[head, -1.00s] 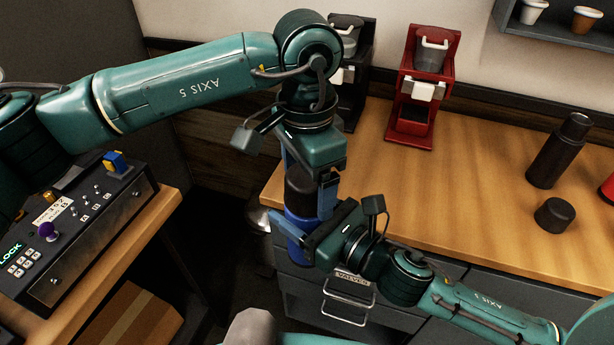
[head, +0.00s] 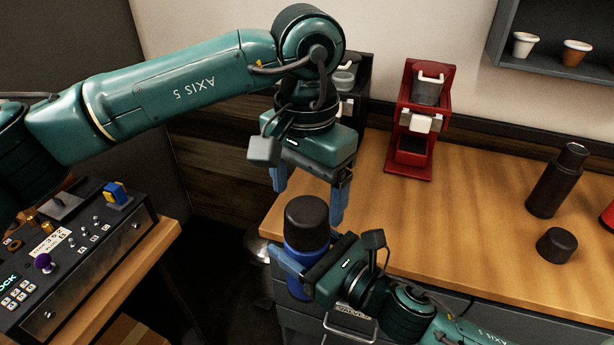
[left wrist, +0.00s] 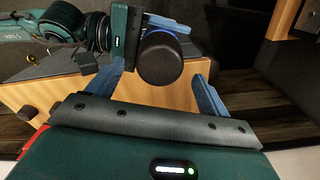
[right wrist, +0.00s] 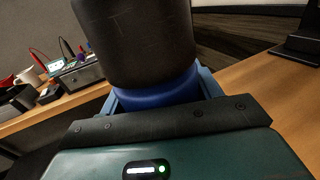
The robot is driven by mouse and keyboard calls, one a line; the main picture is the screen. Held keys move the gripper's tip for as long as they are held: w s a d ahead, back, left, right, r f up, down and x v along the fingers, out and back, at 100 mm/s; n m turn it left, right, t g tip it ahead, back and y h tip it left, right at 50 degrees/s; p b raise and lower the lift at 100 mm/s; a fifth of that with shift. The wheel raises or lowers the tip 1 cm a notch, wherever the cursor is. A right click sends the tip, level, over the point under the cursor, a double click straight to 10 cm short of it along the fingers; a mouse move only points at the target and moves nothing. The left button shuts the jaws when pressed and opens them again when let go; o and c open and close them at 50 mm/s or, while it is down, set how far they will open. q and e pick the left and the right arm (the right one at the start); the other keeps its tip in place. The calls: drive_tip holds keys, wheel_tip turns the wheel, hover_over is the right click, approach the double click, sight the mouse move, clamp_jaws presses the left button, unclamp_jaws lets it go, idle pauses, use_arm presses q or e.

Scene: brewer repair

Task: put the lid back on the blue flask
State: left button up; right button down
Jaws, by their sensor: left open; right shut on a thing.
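The blue flask (head: 304,258) is upright in my right gripper (head: 308,272), held in the air in front of the counter's left end. The black lid (head: 306,222) sits on top of the flask; whether it is fully seated I cannot tell. My right gripper is shut around the flask's body, and the lid fills the upper right wrist view (right wrist: 135,40). My left gripper (head: 309,203) is open and empty above the lid, fingers pointing down and apart. In the left wrist view the lid (left wrist: 163,60) shows beyond the open fingers.
A black flask (head: 557,180) and a loose black lid (head: 556,245) stand on the counter (head: 470,220) at the right. A red brewer (head: 418,120) and a dark brewer stand at the back. A control box (head: 75,260) is at the left. The counter's middle is clear.

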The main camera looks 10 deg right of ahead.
sight(307, 208)
use_arm(q)
drive_tip(key=n, duration=0.4)
drive_tip(key=shift+r, duration=0.15)
drive_tip(key=n, duration=1.1)
drive_tip(key=shift+r, duration=0.2)
drive_tip(key=n, duration=0.7)
drive_tip(key=shift+r, duration=0.15)
drive_tip(key=n, duration=0.4)
drive_tip(key=shift+r, duration=0.1)
drive_tip(key=n, duration=0.4)
drive_tip(key=shift+r+n, duration=0.1)
drive_tip(key=shift+n, duration=0.2)
drive_tip(key=n, duration=0.6)
drive_tip(key=shift+r, duration=0.15)
drive_tip(key=n, duration=0.4)
drive_tip(key=shift+r+n, duration=0.1)
drive_tip(key=shift+n, duration=0.3)
drive_tip(key=n, duration=0.6)
drive_tip(key=shift+r, duration=0.15)
drive_tip(key=n, duration=0.6)
drive_tip(key=shift+r, duration=0.1)
drive_tip(key=shift+f, duration=4.05)
